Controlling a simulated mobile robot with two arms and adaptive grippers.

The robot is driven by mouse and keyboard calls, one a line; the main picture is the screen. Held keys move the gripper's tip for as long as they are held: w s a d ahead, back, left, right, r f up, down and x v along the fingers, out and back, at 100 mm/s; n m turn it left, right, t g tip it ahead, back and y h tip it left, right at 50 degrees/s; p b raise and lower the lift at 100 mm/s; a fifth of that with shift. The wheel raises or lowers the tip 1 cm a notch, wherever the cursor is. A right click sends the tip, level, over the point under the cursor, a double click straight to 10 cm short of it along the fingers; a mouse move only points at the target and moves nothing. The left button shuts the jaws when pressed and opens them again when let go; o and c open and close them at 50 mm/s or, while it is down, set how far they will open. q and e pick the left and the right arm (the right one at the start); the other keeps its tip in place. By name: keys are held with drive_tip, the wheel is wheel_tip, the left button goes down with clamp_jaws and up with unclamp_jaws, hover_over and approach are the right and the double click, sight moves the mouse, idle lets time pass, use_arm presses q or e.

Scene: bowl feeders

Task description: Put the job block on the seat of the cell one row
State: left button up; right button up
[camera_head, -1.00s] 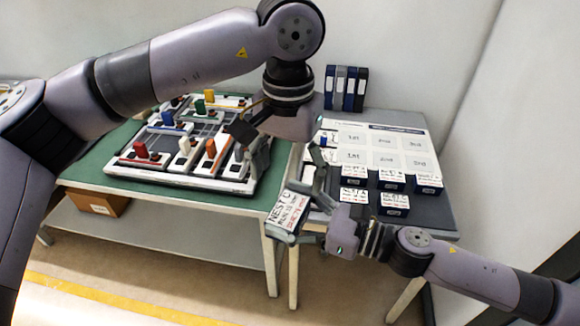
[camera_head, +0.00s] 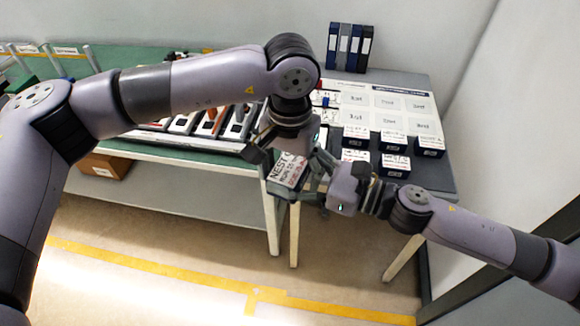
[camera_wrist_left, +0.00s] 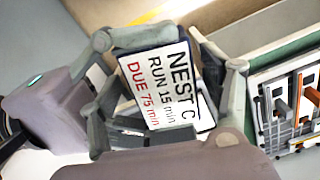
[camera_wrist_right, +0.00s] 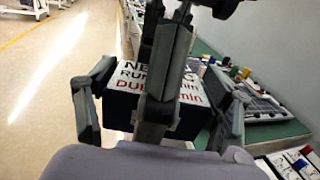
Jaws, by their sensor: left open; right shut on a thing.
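The job block (camera_head: 287,170), a dark block with a white label reading NEST C, RUN 15 min, DUE 75 min, is held in the air in front of the gap between the tables. My right gripper (camera_head: 312,180) is shut on it. My left gripper (camera_head: 283,155) is open, its fingers on either side of the block; contact cannot be told. The left wrist view shows the label (camera_wrist_left: 160,85) between the left fingers. In the right wrist view a left finger crosses in front of the block (camera_wrist_right: 125,95). The board (camera_head: 380,108) has two rows of seats marked 1st, 2nd, 3rd.
Several labelled dark blocks (camera_head: 392,142) stand at the board's front on the right table. Binders (camera_head: 348,48) stand behind it.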

use_arm(q)
drive_tip(key=shift+c, duration=0.2)
drive_tip(key=shift+s, duration=0.1)
drive_tip(key=c, duration=1.2)
drive_tip(key=shift+d, duration=0.1)
drive_tip(key=shift+c, duration=0.5)
use_arm(e)
drive_tip(key=o, duration=1.3)
